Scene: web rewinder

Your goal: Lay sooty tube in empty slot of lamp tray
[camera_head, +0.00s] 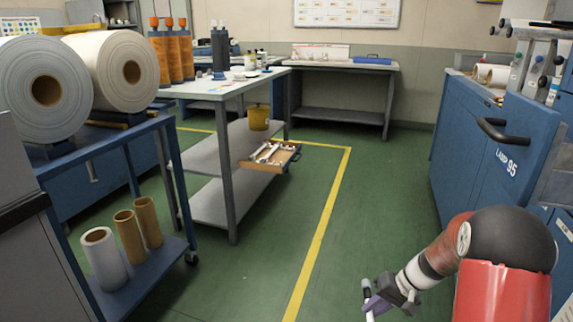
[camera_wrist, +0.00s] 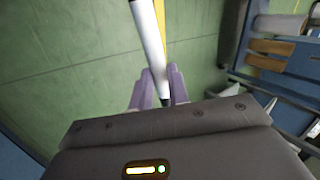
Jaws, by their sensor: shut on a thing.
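My gripper (camera_head: 376,304) is low at the front right of the head view, over the green floor. Its purple fingers (camera_wrist: 158,88) are shut on a slim white tube (camera_wrist: 149,35), which shows a dark band near the fingers. In the head view the tube (camera_head: 367,294) is small and partly hidden by the gripper.
A blue rack (camera_head: 95,140) with large rolls is at left. A blue cabinet (camera_head: 480,150) marked "LAMP 95" stands at right. Green floor (camera_head: 340,220) with a yellow line lies clear between.

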